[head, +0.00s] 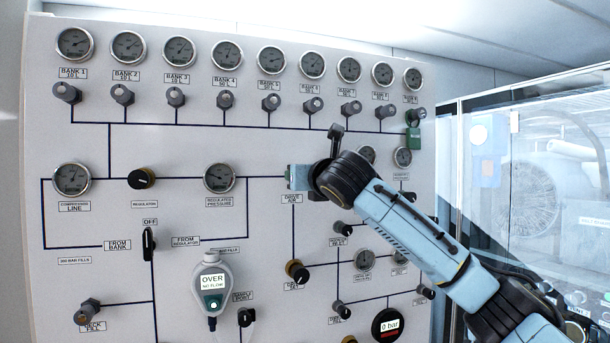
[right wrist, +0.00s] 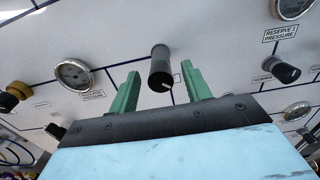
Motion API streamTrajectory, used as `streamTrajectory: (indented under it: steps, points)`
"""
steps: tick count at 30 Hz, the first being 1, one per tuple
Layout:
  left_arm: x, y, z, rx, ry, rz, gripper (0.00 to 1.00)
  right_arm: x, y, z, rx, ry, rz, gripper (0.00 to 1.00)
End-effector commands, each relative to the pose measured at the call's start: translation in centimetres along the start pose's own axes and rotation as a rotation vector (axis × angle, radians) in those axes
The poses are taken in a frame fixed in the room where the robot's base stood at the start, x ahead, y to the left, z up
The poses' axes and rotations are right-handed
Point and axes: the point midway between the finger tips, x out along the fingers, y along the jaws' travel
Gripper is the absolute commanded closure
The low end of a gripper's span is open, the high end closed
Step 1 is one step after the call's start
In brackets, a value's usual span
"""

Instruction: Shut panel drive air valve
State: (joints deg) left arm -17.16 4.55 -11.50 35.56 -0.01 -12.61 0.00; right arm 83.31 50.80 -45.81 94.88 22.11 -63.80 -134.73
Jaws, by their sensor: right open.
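The drive air valve is a black cylindrical knob (right wrist: 161,68) with a pale pointer mark on its end, in the right wrist view. It stands out from the white panel between the two green fingers of my right gripper (right wrist: 158,90). The fingers are apart, with a visible gap on each side of the knob. In the head view my right gripper (head: 297,177) is at the panel just above the "DRIVE AIR" label (head: 292,198). There the gripper and wrist hide the knob. My left gripper is not in view.
The regulated pressure gauge (head: 219,178) is left of the gripper. A row of bank valves and gauges runs above, including one knob (head: 271,103). A brass knob (head: 297,270) is below. A black knob (right wrist: 284,72) is to the right in the wrist view. A glass enclosure (head: 530,180) stands right of the panel.

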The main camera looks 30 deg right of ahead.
Motion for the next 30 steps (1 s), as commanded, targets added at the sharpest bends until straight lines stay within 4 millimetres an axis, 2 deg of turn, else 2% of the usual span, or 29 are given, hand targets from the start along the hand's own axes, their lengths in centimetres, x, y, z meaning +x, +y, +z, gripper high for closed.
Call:
streamTrajectory:
  steps: [2,12,23,30]
  points:
    - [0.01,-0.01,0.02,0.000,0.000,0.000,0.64,-0.01,0.01,-0.02,0.000,0.000,0.000,0.52]
    - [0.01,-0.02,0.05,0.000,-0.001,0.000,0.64,-0.03,0.01,0.00,0.000,0.000,0.000,0.96]
    - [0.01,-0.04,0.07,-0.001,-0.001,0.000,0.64,-0.03,-0.01,0.02,0.059,0.000,0.000,0.96]
    - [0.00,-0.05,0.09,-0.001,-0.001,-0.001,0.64,-0.02,-0.04,0.01,0.218,0.000,0.000,0.96]
